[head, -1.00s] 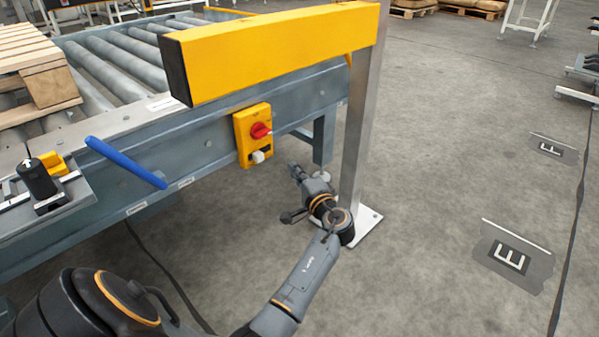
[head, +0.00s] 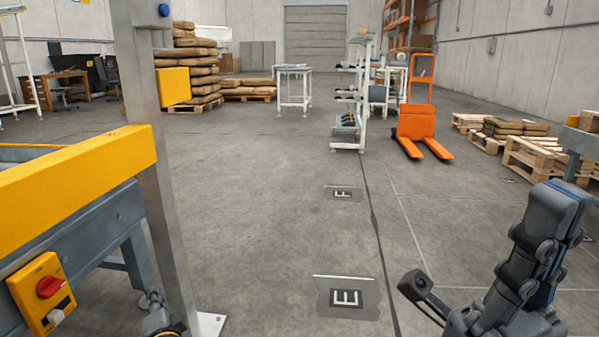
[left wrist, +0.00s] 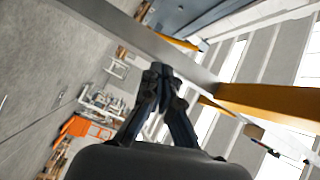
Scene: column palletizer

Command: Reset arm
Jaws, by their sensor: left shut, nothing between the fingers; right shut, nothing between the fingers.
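My left gripper (head: 152,300) shows only in part at the lower left of the head view, low beside the foot of the metal post (head: 165,225). In the left wrist view its dark fingers (left wrist: 160,74) are together with nothing between them, and the post and yellow beam lie behind them. My right gripper (head: 556,200) stands at the lower right of the head view, fingers pointing up, shut and empty. The rest of my left arm is mostly out of the head view.
A yellow beam (head: 80,185) and the conveyor frame (head: 90,230) with a red-knobbed switch box (head: 42,290) are at left. Open floor with marker plates (head: 347,297) lies ahead. An orange pallet truck (head: 416,122) and wooden pallets (head: 540,160) stand at the back right.

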